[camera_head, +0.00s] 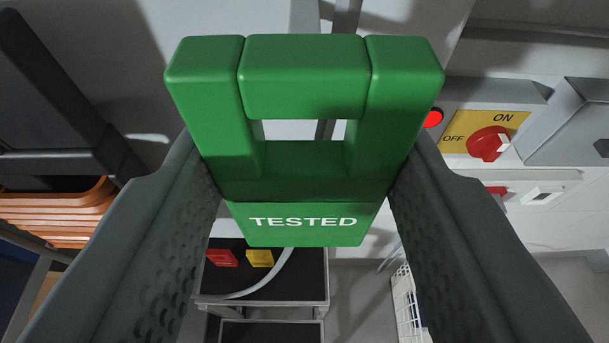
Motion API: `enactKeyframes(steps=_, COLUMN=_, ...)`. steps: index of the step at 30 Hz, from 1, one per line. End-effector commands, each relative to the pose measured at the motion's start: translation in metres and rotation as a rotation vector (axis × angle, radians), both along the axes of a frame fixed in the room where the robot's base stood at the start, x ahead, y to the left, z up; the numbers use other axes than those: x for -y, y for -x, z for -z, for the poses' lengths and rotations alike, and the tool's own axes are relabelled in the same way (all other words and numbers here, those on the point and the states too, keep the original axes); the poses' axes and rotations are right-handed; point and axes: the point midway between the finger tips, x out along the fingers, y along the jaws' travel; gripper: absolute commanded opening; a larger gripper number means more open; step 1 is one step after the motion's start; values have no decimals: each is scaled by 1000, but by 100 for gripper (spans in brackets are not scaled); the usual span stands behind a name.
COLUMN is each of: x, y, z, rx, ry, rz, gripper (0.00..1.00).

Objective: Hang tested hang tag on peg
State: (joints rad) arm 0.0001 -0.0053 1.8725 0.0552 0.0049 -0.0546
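The green hang tag (302,224) has white "TESTED" lettering and a thick loop handle with a rectangular opening. It fills the upper middle of the head camera view. My gripper (304,185) has its two grey textured fingers on the left and right sides of the tag, shut on it. The tag is held up, with the handle towards the top of the picture. I cannot make out a peg; the tag covers the middle of the view.
A grey control box with a red rotary switch (488,144) and a red light (432,118) is at right. A dark-topped cart (310,280) below carries a red block (221,258) and a yellow block (260,258). Stacked orange trays (55,212) stand at left.

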Motion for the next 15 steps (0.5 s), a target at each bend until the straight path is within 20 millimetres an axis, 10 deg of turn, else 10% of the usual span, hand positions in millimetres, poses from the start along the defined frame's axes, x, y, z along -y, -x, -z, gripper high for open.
enactKeyframes(steps=15, x=0, y=-25, z=0, rx=0, ry=0, rz=0, gripper=23)
